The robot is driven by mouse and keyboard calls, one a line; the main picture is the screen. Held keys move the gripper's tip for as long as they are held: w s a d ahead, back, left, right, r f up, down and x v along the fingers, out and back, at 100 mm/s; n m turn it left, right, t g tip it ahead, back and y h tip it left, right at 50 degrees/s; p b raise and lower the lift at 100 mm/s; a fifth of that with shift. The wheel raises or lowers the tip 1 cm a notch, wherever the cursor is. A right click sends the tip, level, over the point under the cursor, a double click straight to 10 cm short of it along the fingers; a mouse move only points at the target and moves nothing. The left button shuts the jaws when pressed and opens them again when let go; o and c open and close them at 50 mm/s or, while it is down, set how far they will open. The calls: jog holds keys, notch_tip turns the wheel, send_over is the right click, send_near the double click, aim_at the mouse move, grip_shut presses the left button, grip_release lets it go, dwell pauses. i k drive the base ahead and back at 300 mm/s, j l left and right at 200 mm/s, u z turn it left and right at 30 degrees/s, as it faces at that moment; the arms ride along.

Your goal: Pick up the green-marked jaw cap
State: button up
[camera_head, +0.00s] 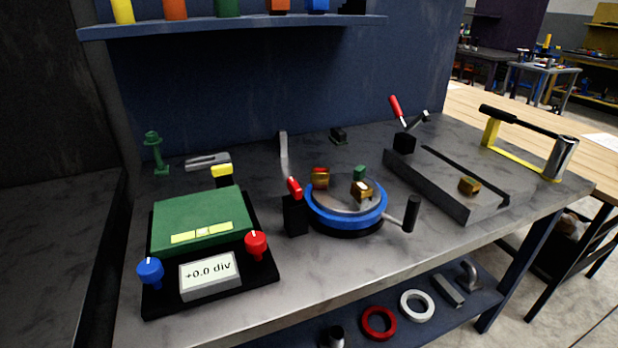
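A round positioner with a blue ring (346,219) stands at the middle of the bench. On its grey disc sit a brass block with a red mark (320,178) and a brass block with a pale top (361,190). A small dark green piece (359,173) shows just behind the pale-topped block; I cannot tell whether it is a jaw cap or touches that block. Another brass block (469,185) lies on the grey slab at right, with no green mark that I can make out. My gripper is not in view.
A red-tipped lever (295,189) and a black-handled crank (411,214) flank the positioner. A green box with knobs (201,220) stands at left. The grey slab (460,175), with a yellow-framed tool (530,140) behind, fills the right. A shelf (240,27) overhangs the back.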

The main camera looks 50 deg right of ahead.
aim_at(467, 184)
jog(key=z, duration=1.6)
